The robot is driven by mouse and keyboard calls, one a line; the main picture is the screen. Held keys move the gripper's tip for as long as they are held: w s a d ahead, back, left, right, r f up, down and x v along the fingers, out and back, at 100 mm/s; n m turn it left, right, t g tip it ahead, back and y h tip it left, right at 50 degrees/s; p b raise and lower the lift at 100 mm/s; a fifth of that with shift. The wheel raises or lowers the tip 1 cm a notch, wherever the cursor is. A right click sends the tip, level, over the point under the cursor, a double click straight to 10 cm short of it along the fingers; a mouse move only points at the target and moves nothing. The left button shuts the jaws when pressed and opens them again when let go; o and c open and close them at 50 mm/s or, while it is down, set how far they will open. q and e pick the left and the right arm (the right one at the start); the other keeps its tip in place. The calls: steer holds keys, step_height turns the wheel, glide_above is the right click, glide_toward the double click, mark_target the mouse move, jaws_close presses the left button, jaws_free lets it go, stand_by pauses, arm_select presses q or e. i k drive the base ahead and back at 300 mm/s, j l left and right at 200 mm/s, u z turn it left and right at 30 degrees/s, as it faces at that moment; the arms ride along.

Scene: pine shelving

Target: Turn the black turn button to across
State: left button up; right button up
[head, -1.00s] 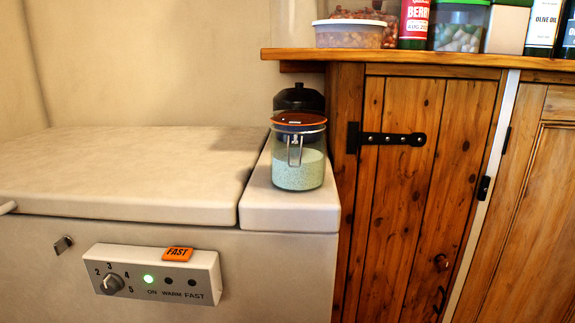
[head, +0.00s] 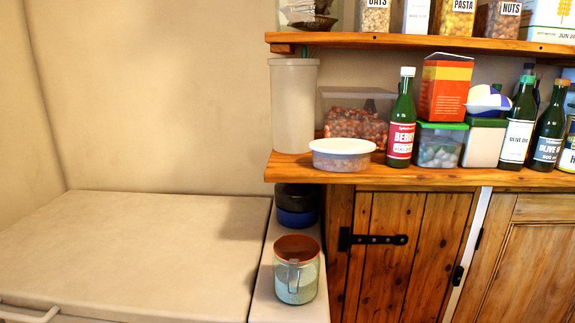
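A small black fitting, which looks like the turn button (head: 458,275), sits at the right edge of the pine plank door (head: 400,275), beside the pale upright strip (head: 466,255). It looks longer up and down than across, roughly in line with the strip. It is too small to tell its exact angle. The plank door is shut, and a black strap hinge (head: 380,239) crosses its upper left. Neither of my grippers is in view.
Above the door a pine shelf (head: 350,178) holds a lidded tub (head: 342,155), bottles and boxes. A glass jar (head: 296,280) stands on the narrow ledge left of the door. A second pine door (head: 525,260) is at the right. The broad pale chest top (head: 130,245) is clear.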

mark_target(459, 271)
steer(key=i+l+z, duration=0.15)
steer(key=l, duration=0.25)
steer(key=i+l+z, duration=0.2)
steer(key=l, duration=0.2)
steer(key=i+l+z, duration=0.15)
steer(key=l, duration=0.25)
steer(key=i, duration=0.1)
